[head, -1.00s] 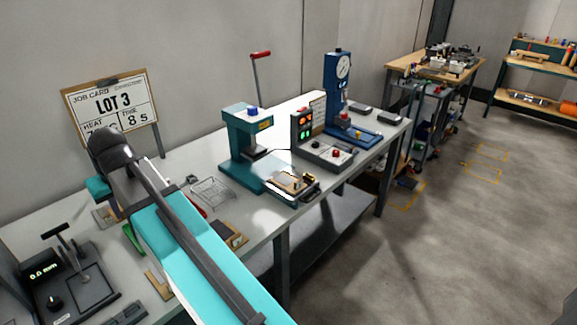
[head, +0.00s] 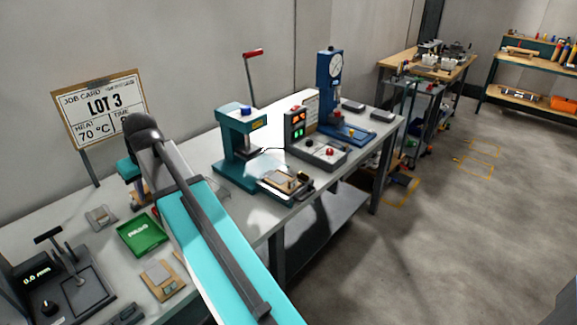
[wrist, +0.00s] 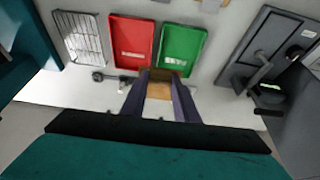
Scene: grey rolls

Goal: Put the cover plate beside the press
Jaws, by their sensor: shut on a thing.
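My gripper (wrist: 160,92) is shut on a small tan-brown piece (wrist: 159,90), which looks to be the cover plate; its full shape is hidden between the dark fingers. In the head view my gripper (head: 138,192) hangs above the bench, left of the teal press. The teal press (head: 236,152) stands on the bench with a red-handled lever and a fixture at its front. A blue press with a dial (head: 330,90) stands farther right. I cannot tell from the pictures which press is meant.
A green tray (wrist: 181,48), a red tray (wrist: 131,42) and a wire basket (wrist: 80,35) lie below my gripper. A measuring device (head: 65,285) is at the left. A control box (head: 315,150) stands right of the teal press. A fixture (head: 165,282) lies near the front edge.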

